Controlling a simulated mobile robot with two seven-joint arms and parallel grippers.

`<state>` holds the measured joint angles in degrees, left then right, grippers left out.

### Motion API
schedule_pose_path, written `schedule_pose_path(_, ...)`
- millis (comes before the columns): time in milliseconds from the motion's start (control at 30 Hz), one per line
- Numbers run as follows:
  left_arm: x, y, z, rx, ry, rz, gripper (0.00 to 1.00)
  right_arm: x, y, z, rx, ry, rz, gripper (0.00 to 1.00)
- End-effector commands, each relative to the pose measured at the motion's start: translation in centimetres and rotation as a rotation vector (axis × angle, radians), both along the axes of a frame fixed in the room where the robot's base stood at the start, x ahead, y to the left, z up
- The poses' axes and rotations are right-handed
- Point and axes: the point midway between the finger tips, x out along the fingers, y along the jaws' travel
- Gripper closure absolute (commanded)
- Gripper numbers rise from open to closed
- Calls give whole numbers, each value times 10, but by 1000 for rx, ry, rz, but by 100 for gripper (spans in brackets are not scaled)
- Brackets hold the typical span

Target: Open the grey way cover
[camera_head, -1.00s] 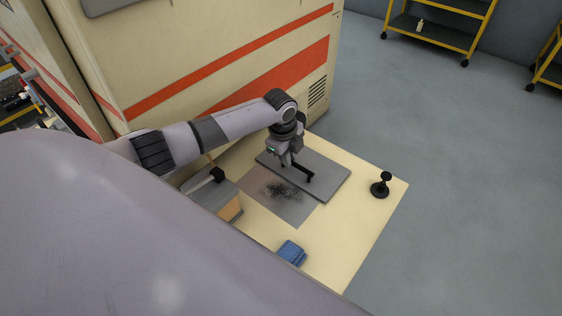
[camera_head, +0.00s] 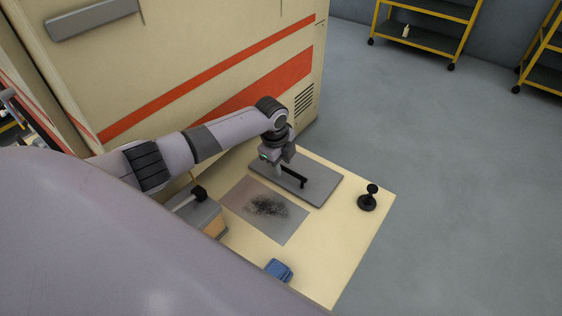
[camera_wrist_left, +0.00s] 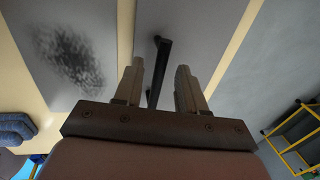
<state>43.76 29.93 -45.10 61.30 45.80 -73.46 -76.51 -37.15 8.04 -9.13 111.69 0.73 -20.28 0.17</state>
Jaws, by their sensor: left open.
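The grey way cover (camera_head: 322,188) is a flat plate lying on the cream table, with a black bar handle (camera_head: 291,178) on top. It lies beside a grey patch (camera_head: 285,232) with dark chips (camera_head: 266,206) in the open on it. My left gripper (camera_head: 279,168) is above the cover, close to the handle. In the left wrist view the open fingers (camera_wrist_left: 160,72) point toward the cover (camera_wrist_left: 205,28), and the handle (camera_wrist_left: 164,45) shows between them. Whether they touch it I cannot tell. My right gripper is not in view.
A black knob-like stand (camera_head: 368,198) is at the table's right edge. A blue cloth (camera_head: 279,270) lies near the front. A grey-topped box (camera_head: 200,212) stands left of the patch. The cream machine (camera_head: 190,75) walls the back. Yellow shelves stand far off.

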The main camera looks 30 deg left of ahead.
Motion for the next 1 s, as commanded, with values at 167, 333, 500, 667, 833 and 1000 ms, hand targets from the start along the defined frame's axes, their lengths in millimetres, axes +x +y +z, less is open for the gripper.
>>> schedule_pose_path(167,-1,1,2,1,0,0,60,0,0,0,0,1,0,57)
schedule_pose_path(333,-4,1,20,1,-1,-1,60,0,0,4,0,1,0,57)
schedule_pose_path(500,-8,1,45,1,-2,-1,60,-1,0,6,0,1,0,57)
schedule_pose_path(667,-12,1,63,0,-2,-1,60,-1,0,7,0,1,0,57)
schedule_pose_path(833,-14,1,70,0,0,0,60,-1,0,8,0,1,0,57)
schedule_pose_path(1000,-14,1,70,0,0,1,60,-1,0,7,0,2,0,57)
